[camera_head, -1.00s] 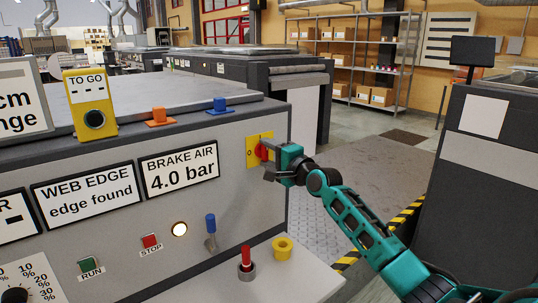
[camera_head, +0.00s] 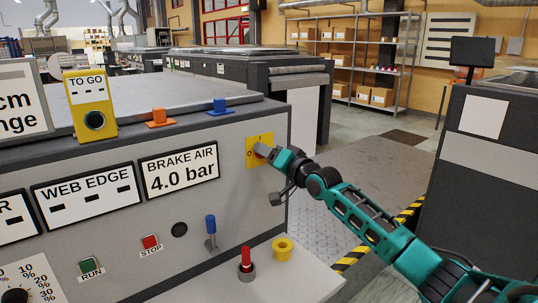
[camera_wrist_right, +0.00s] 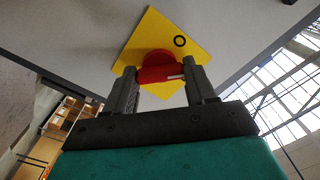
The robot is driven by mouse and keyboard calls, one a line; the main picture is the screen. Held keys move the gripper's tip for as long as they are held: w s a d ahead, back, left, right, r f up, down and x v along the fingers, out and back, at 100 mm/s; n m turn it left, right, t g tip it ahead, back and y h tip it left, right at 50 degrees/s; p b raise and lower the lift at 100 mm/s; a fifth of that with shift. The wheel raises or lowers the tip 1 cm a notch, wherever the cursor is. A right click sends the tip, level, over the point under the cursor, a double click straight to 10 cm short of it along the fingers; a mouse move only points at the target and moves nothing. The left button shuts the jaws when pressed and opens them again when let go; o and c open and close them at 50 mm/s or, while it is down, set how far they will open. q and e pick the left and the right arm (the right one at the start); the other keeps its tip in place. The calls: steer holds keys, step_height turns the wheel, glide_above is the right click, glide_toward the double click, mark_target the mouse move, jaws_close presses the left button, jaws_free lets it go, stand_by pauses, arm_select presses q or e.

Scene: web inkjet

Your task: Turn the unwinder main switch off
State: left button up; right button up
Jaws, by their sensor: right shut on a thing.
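The unwinder main switch is a red knob (camera_wrist_right: 158,64) on a yellow square plate (camera_head: 251,143), at the right end of the grey machine front. The plate also shows in the wrist view (camera_wrist_right: 140,38), with a black O mark near its upper right corner. The knob's white line points to the right in that view. My right gripper (camera_wrist_right: 161,78) is shut on the red knob, one finger on each side. In the head view my right gripper (camera_head: 271,157) mostly hides the knob. My left gripper is not in view.
The WEB EDGE display (camera_head: 88,196) shows dashes, and BRAKE AIR (camera_head: 180,173) reads 4.0 bar. The round lamp (camera_head: 180,230) is dark. A blue lever (camera_head: 211,228) and a shelf with a red peg (camera_head: 246,257) and yellow ring (camera_head: 283,249) lie below my gripper.

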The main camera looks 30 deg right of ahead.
steer(key=shift+n+p, duration=0.75)
steer(key=shift+n, duration=3.45)
steer(key=o, duration=1)
steer(key=shift+o, duration=0.2)
steer(key=shift+s, duration=0.15)
steer(key=s+d, duration=0.1)
steer(key=s, duration=1.1)
steer(key=shift+s+b, duration=0.3)
steer(key=shift+b, duration=0.05)
